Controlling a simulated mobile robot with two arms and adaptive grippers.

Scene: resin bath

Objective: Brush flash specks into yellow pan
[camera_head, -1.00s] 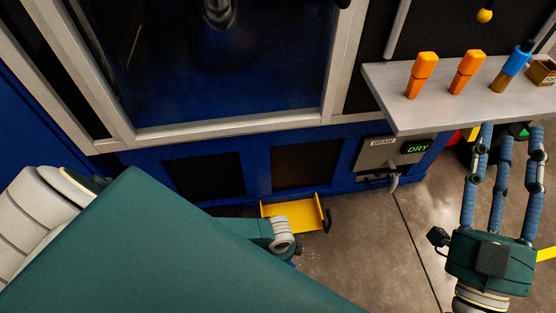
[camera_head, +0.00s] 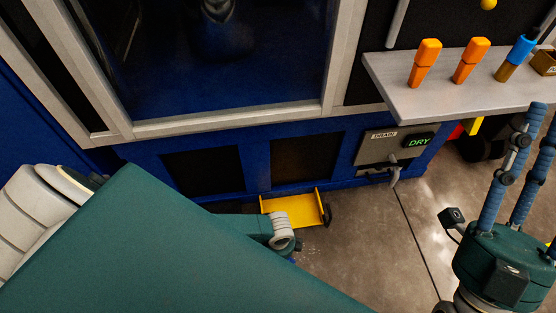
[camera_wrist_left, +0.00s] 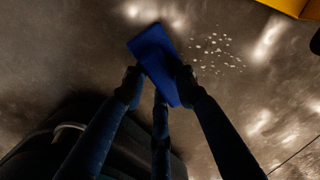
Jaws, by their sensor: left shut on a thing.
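The yellow pan (camera_head: 292,212) lies on the floor against the blue machine base, with a dark part at its right end. Its corner shows at the top right of the left wrist view (camera_wrist_left: 290,6). Pale flash specks (camera_wrist_left: 218,52) lie scattered on the floor, faintly visible in the head view (camera_head: 311,251). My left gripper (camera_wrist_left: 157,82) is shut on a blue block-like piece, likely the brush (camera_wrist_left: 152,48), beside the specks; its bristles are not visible.
A grey shelf (camera_head: 440,100) at right carries two orange items (camera_head: 425,62), a blue-and-brown item (camera_head: 517,57) and a small brown box (camera_head: 544,62). A drain panel reading DRY (camera_head: 393,148) projects below it. Floor right of the pan is clear.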

